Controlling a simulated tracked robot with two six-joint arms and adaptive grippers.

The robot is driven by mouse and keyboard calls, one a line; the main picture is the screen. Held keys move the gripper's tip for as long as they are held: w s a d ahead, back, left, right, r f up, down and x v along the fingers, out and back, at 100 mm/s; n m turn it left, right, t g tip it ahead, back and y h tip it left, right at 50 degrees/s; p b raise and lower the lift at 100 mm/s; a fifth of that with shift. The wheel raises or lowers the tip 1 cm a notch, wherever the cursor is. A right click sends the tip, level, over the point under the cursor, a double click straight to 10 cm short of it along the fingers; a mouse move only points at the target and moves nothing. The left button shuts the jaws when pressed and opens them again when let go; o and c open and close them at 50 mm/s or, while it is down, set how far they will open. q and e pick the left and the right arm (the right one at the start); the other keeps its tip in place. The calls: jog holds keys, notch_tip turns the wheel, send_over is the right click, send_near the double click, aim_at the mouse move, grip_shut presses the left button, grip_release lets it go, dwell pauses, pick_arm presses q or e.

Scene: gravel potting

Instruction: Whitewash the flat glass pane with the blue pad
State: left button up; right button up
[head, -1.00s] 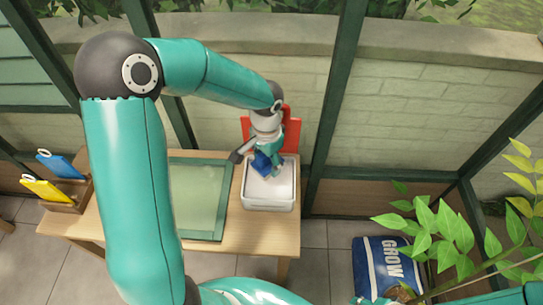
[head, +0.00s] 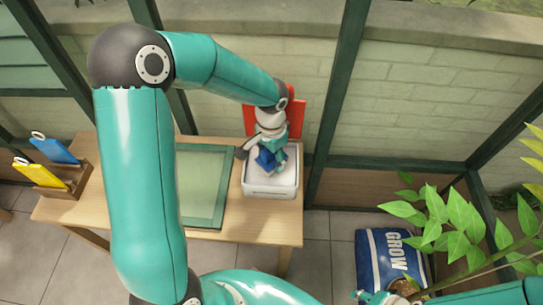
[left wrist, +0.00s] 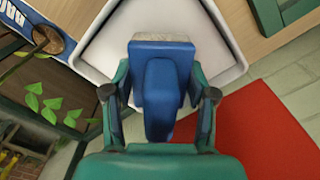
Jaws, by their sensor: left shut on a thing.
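My left gripper (head: 270,158) is shut on a blue pad (left wrist: 165,85), which sits between its two fingers in the left wrist view. The pad's far end shows a pale greyish face. In the head view the pad (head: 266,160) is over the white tray (head: 271,193); I cannot tell whether it touches the tray's floor. The tray also fills the upper middle of the left wrist view (left wrist: 105,50). The flat glass pane (head: 205,180), greenish with a dark green frame, lies on the table left of the tray, partly hidden by my left arm. My right gripper (head: 376,297) shows only partly at the bottom edge.
A wooden rack (head: 72,188) at the table's left end holds a blue item (head: 55,149) and a yellow item (head: 40,173). A red panel (head: 296,120) stands behind the tray. A GROW bag (head: 385,262) and a leafy plant (head: 440,215) are at the right.

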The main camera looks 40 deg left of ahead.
pick_arm(q)
jog(key=shift+f+b, duration=0.5)
jog(key=shift+b, duration=0.05)
dwell(1.8)
jog(key=shift+r+p, duration=2.65)
jog(key=shift+r, duration=0.9)
jog(key=shift+d+r+p, duration=0.3)
jog(key=shift+r+p, duration=0.05)
jog(key=shift+p, duration=0.05)
jog(key=w+d+r+n+p, duration=0.2)
jog(key=w+d+p, duration=0.3)
jog(key=d+p, duration=0.1)
jog(key=shift+w+d+n, duration=0.3)
jog(key=shift+d+n, duration=0.1)
jog(key=shift+d, duration=0.1)
